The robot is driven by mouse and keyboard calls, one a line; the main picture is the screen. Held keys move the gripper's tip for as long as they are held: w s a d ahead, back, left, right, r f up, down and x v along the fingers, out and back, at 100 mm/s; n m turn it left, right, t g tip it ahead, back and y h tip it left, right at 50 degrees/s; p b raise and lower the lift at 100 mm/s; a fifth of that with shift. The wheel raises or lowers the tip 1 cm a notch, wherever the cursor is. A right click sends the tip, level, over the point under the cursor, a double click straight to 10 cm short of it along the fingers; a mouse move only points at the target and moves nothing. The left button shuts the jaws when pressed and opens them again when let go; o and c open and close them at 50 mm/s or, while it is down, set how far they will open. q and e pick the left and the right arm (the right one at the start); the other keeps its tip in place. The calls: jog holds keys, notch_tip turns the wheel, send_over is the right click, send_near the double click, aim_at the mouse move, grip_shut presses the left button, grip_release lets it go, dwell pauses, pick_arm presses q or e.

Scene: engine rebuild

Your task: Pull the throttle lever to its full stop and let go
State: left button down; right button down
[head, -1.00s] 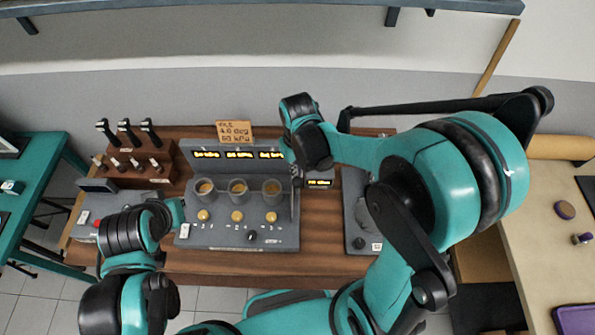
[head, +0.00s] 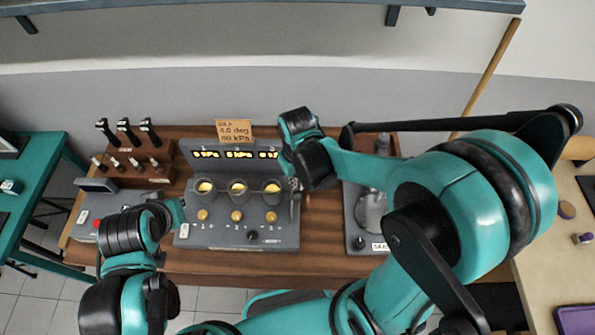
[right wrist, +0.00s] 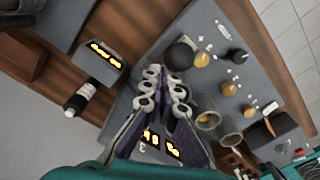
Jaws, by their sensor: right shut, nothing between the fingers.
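The grey console (head: 218,237) stands on the wooden bench, with three lit cups and three amber displays. In the right wrist view, a dark round knob (right wrist: 180,55), apparently the throttle lever's, shows on the console (right wrist: 215,25) just beyond my fingertips. I cannot tell whether they touch it. The lever's shaft and its stop are hidden. My right gripper (right wrist: 164,82) is shut and empty; in the head view, it (head: 294,205) is at the console's right side, partly covered by my wrist. My left arm's end (head: 172,212) is at the console's left; its fingers are not clear.
A sign (head: 234,131) stands behind the console. A wooden rack (head: 130,165) with black-topped parts is at the back left. Another grey unit (head: 355,200) stands to the right, partly behind my arm. A small display box (right wrist: 100,62) lies beside the console. Bare bench (head: 215,270) runs along the front.

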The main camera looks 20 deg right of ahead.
aim_at(297, 201)
jog(key=shift+s+a+f, duration=0.1)
jog(key=shift+s, duration=0.45)
jog(key=shift+s+a+f+b, duration=0.15)
jog(key=shift+s+f+b, duration=0.1)
jog(key=shift+s, duration=0.25)
jog(key=shift+s+a+f+b, duration=0.1)
jog(key=shift+s+a+f, duration=0.1)
jog(key=shift+s, duration=0.3)
jog(key=shift+s+a+f+b, duration=0.2)
jog(key=shift+s+f+b, duration=0.25)
jog(key=shift+s+f, duration=0.2)
jog(key=shift+s, duration=0.3)
